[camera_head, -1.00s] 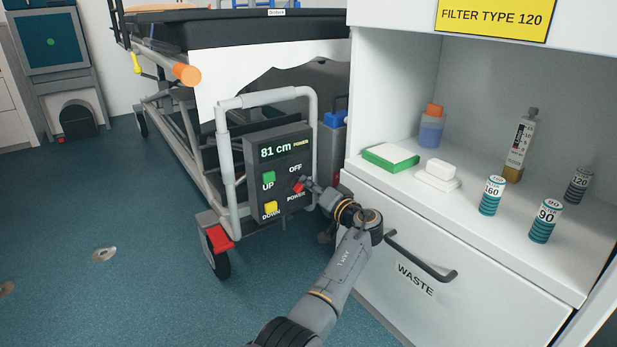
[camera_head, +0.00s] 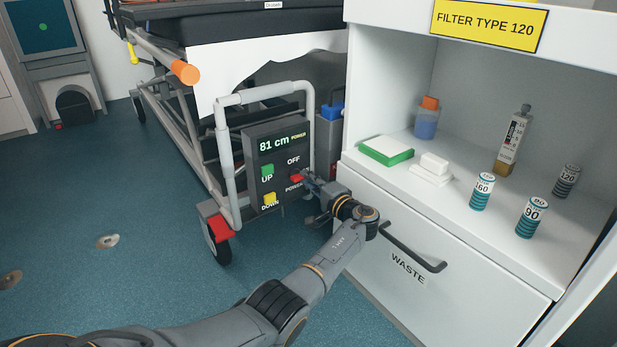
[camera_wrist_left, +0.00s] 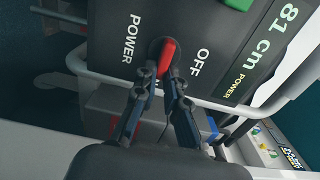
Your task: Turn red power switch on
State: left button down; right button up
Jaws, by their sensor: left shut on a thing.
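The red power switch (camera_head: 297,178) is on the dark control panel (camera_head: 279,160) of the stretcher frame, between the words OFF and POWER. The panel's display reads 81 cm with a small POWER label beside it. My left gripper (camera_head: 304,179) is at the switch, coming from the right. In the left wrist view the red handle (camera_wrist_left: 166,56) sits between the two fingertips (camera_wrist_left: 161,76) of my left gripper, which is shut on it. The handle looks nearly level in the head view. The fingers partly hide it. My right gripper is not in view.
Green UP (camera_head: 267,170) and yellow DOWN (camera_head: 269,198) buttons are left of the switch. A grey tube frame (camera_head: 228,165) surrounds the panel. The white cabinet (camera_head: 420,235) with its WASTE drawer handle (camera_head: 412,248) stands close on the right. Floor at left is mostly clear.

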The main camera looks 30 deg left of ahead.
pick_arm(q)
jog(key=shift+w+r, duration=0.1)
jog(key=shift+r, duration=0.05)
dwell(0.3)
jog(key=c, duration=1.4)
grip_release()
notch_tip(320, 180, up, 10)
jog(key=shift+f, duration=0.1)
jog(key=shift+o, duration=0.2)
